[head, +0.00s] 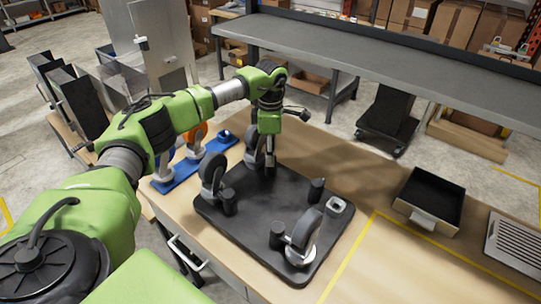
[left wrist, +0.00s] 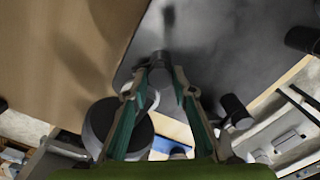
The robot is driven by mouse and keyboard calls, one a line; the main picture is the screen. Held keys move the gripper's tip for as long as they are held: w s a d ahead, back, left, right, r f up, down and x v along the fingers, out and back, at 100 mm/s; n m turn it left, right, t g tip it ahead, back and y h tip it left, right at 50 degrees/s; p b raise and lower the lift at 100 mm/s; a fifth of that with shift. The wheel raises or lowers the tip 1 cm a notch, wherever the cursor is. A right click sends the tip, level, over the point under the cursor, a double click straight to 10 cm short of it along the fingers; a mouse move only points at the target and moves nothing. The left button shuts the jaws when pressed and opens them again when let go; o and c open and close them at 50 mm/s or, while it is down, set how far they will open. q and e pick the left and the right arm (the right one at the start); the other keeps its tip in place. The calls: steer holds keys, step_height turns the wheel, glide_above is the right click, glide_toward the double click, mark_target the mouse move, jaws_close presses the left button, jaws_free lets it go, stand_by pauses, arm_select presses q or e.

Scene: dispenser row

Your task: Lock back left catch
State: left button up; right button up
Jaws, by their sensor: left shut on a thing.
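A black plate (head: 262,205) lies on the wooden bench and carries grey-wheeled casters and short black cylindrical catches. My left gripper (head: 270,170) points down at the plate's back corner, beside the back caster (head: 254,147). In the left wrist view its fingers (left wrist: 160,72) are closed around a small dark catch (left wrist: 161,58). The head view mostly hides that catch behind the fingers. Other catches stand near the left caster (head: 211,174), at the front (head: 277,236) and at the right (head: 317,190). My right gripper is out of view.
A blue tray (head: 170,186) with casters sits behind the plate's left side. A silver mount (head: 341,207) without a wheel is at the plate's right corner. A black open bin (head: 430,200) and a slotted grey panel (head: 516,243) stand to the right. The bench between is clear.

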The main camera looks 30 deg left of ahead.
arm_select(q)
steer(key=n, duration=0.5)
steer(key=shift+n+b, duration=0.3)
steer(key=n, duration=0.3)
steer(key=shift+r+n, duration=0.1)
steer(key=shift+n, duration=0.9)
steer(key=shift+w+n, duration=0.1)
steer(key=shift+n, duration=0.2)
steer(key=o, duration=1.1)
step_height(320, 180, up, 12)
